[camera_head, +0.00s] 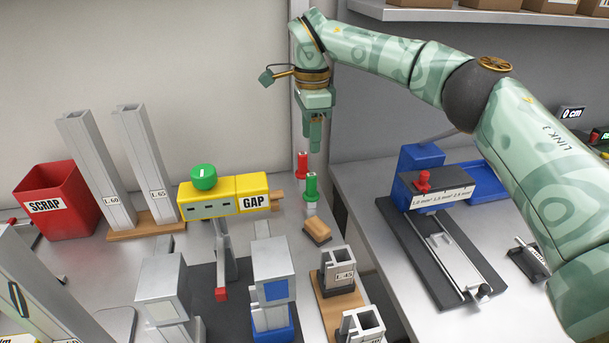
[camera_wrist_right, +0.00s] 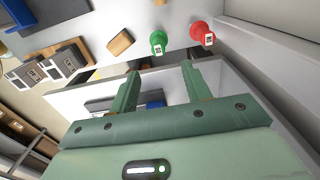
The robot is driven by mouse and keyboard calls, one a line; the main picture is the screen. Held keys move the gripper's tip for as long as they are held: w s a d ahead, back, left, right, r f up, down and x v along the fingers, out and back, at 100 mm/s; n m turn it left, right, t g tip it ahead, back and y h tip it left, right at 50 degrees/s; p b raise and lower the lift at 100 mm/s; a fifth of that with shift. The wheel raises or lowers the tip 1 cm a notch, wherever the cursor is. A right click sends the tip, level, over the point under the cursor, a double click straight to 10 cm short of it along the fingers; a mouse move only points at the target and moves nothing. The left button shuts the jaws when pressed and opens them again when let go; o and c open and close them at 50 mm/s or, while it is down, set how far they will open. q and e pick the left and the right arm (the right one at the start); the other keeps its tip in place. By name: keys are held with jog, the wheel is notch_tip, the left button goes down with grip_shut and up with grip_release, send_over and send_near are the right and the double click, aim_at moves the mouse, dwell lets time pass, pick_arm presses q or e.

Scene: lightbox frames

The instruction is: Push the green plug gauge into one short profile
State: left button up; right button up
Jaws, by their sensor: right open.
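The green plug gauge (camera_head: 311,187) stands upright on the grey bench, just in front of the red gauge (camera_head: 303,165). In the wrist view the green gauge (camera_wrist_right: 158,42) shows just beyond the fingertips, roughly between them, with the red gauge (camera_wrist_right: 202,35) beside it. My right gripper (camera_head: 316,143) points down above the gauges, open and empty, apart from both. One short profile (camera_head: 338,270), labelled 1.45, stands upright on a wooden board. A second short profile (camera_head: 362,326) is nearer, cut off by the lower edge. My left gripper is not in view.
A wooden block (camera_head: 317,231) lies between the gauges and short profiles. Left are a yellow GAP device (camera_head: 215,197) with a green knob, tall profiles (camera_head: 146,165) and a red SCRAP bin (camera_head: 62,205). A blue-ended rail fixture (camera_head: 432,225) stands right. A shelf (camera_head: 480,14) is overhead.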

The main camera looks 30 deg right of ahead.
aim_at(310, 173)
notch_tip(310, 173, down, 10)
jog(key=b, duration=0.3)
jog(key=shift+w+b, duration=0.15)
jog(key=shift+b, duration=0.15)
jog(key=shift+f, duration=0.75)
jog(key=f+b, duration=0.2)
jog(key=f, duration=0.3)
jog(key=shift+s+b, duration=0.3)
jog(key=shift+b, duration=0.1)
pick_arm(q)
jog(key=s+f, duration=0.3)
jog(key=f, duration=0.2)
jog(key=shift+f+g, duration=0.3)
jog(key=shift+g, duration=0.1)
pick_arm(e)
jog(key=shift+r, duration=0.2)
jog(key=c, duration=0.8)
